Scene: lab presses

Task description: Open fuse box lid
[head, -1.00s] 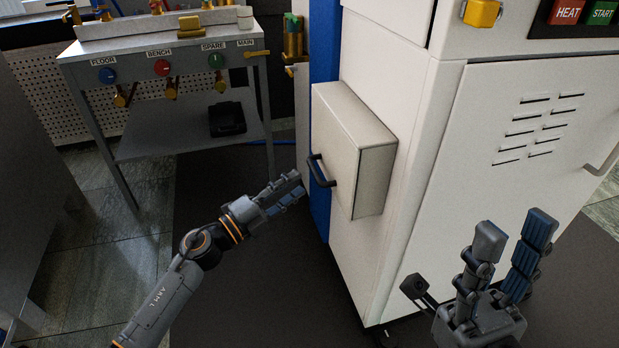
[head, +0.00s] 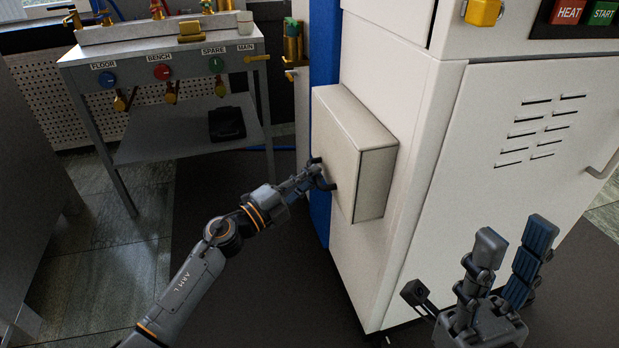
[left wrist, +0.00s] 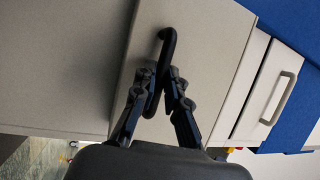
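The fuse box (head: 362,135) is a pale grey box on the side of the white press cabinet. Its lid faces left and looks closed. A black bar handle (left wrist: 168,42) stands out from the lid. My left gripper (head: 317,177) is at this handle. In the left wrist view its two fingers (left wrist: 162,76) lie close on either side of the bar, shut on it, with the bar running between them. In the head view the fingers hide part of the handle. My right gripper (head: 515,232) is open and empty, in front of the press cabinet.
The white press cabinet (head: 480,190) with vent slots fills the right, with a blue strip (head: 323,60) beside the fuse box. A grey valve bench (head: 165,75) stands at the back left, with a black tray (head: 227,124) on its lower shelf. The dark floor left of the box is open.

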